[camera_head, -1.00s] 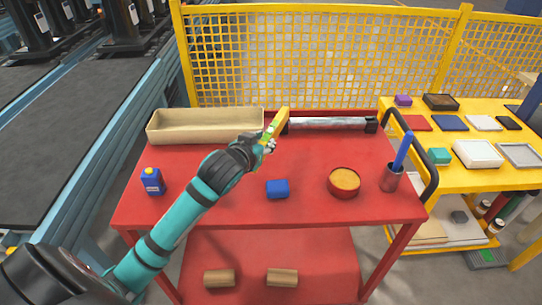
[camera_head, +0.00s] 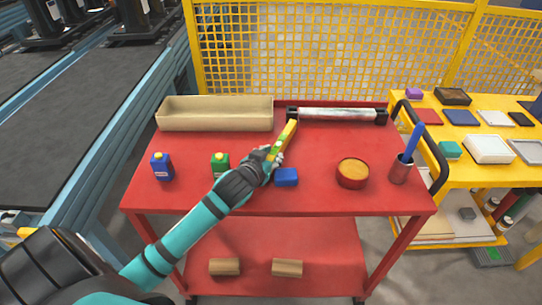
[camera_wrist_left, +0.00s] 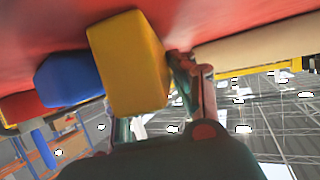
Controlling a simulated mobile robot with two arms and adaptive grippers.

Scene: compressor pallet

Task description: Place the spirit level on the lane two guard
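The spirit level is a long yellow bar (camera_head: 290,133) with green marks. My left gripper (camera_head: 273,158) is shut on its near end and holds it tilted over the red cart top. In the left wrist view the yellow bar (camera_wrist_left: 127,62) fills the space by a finger of the gripper (camera_wrist_left: 165,85), close to the red surface; whether it touches is unclear. A yellow mesh guard (camera_head: 330,50) stands behind the cart; I see no label telling which lane it belongs to. My right gripper is not in view.
The red cart (camera_head: 320,200) holds a beige tray (camera_head: 215,126), a silver roller (camera_head: 337,114), blue (camera_head: 162,168) and green (camera_head: 220,165) bottles, a blue block (camera_head: 287,177), a round tub (camera_head: 352,172) and a cup (camera_head: 401,172). A yellow table (camera_head: 465,182) stands right, a conveyor (camera_head: 60,110) left.

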